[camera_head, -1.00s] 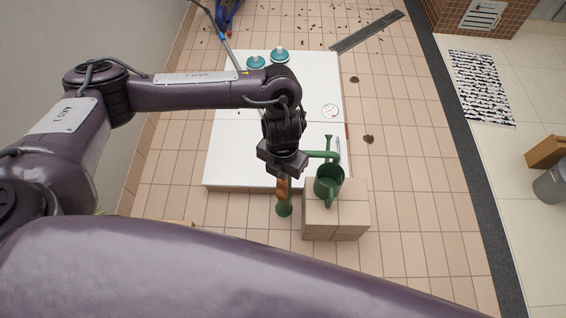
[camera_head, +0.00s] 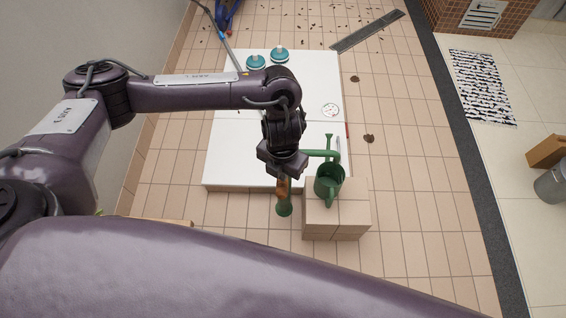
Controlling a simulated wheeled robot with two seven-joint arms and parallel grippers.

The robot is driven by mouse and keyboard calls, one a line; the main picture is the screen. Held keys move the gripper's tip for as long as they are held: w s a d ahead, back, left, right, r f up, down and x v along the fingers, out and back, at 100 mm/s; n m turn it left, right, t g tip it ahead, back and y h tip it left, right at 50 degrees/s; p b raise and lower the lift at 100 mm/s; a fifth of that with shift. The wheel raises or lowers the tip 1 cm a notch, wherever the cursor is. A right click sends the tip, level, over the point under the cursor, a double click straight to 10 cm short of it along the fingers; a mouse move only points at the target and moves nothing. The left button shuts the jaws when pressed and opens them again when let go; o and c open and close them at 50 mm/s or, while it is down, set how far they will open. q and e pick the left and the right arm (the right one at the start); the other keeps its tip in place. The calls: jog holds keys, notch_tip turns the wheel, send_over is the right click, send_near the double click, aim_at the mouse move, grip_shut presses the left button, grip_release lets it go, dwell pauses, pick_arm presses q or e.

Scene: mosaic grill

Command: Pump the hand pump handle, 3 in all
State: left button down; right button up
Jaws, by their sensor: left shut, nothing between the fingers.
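My left gripper (camera_head: 283,172) is shut and points down over the pump, in the middle of the view. Just below its fingertips is a narrow brown part (camera_head: 283,188), which looks like the pump handle. A green flared part of the hand pump (camera_head: 284,208) shows below and around it. The gripper hides most of the pump. I cannot tell whether the fingers touch the handle. My right gripper is out of view.
A green watering can (camera_head: 328,183) stands on a tan block (camera_head: 337,219) close to the right of the gripper. A white platform (camera_head: 226,160) lies behind, with two teal round items (camera_head: 279,54) at its far end. Tiled floor right of the block is clear.

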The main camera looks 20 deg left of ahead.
pick_arm(q)
jog(key=shift+f+b, duration=2)
jog(key=shift+f, duration=0.6)
notch_tip(320, 180, down, 8)
jog(key=b, duration=0.7)
notch_tip(320, 180, up, 15)
jog(key=p, duration=1.2)
jog(key=shift+f, duration=0.15)
jog(key=shift+f, duration=0.2)
